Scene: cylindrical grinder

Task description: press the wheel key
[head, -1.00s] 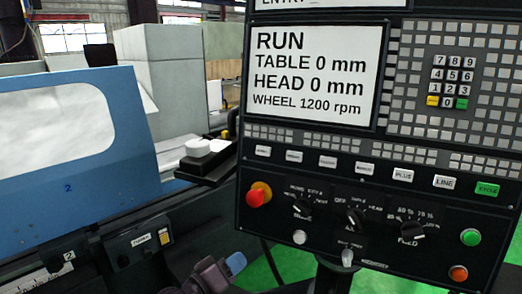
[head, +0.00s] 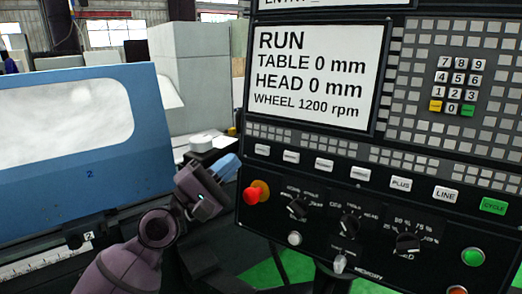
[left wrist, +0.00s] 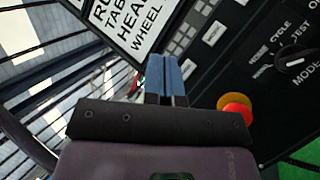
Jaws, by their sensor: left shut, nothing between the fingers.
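The control panel (head: 390,150) carries a row of white keys below its screen. The labels on the left keys, such as the leftmost key (head: 255,150) and the one beside it (head: 291,157), are too small to read, so I cannot tell which is the wheel key. My left gripper (head: 228,167) is shut and empty, its blue fingertips just left of the panel's edge, near the leftmost key and above the red knob. In the left wrist view the shut fingers (left wrist: 165,78) point towards the panel, with a white key (left wrist: 215,33) to their right. My right gripper is out of view.
The screen (head: 315,75) reads RUN, table 0 mm, head 0 mm, wheel 1200 rpm. A red knob (head: 256,191) sticks out just below my left gripper. Rotary dials (head: 349,225) sit lower. A blue machine cover (head: 140,135) stands left.

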